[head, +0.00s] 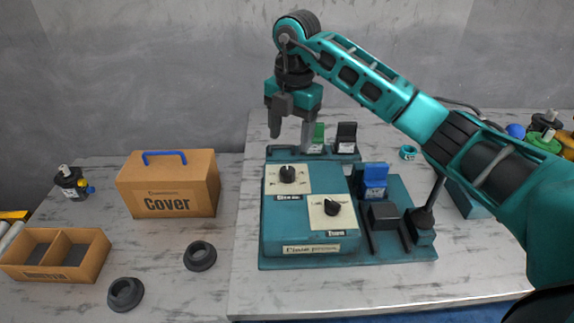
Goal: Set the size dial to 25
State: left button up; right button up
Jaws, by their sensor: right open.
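A teal press box stands on the right table with two black dials on pale plates. The upper-left dial (287,174) has a small label below it that seems to read "Size". The lower-right dial (332,206) has another label, hard to read. The numbers on both plates are too small to read, so I cannot tell the settings. My right gripper (291,126) is open and empty, pointing down above and behind the upper-left dial, apart from it. My left gripper is not in view.
On the press's base stand a blue block (374,181) and a dark block (384,215). Green and black pieces stand behind the box. A cardboard box marked "Cover" (168,184), a divided tray (57,275) and black rings (200,256) lie left. The front right table is clear.

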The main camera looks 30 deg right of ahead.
aim_at(288, 170)
jog(key=f, duration=0.9)
jog(key=shift+w+a+f, duration=0.2)
jog(key=shift+w, duration=0.05)
jog(key=shift+c, duration=0.3)
jog(key=c, duration=1)
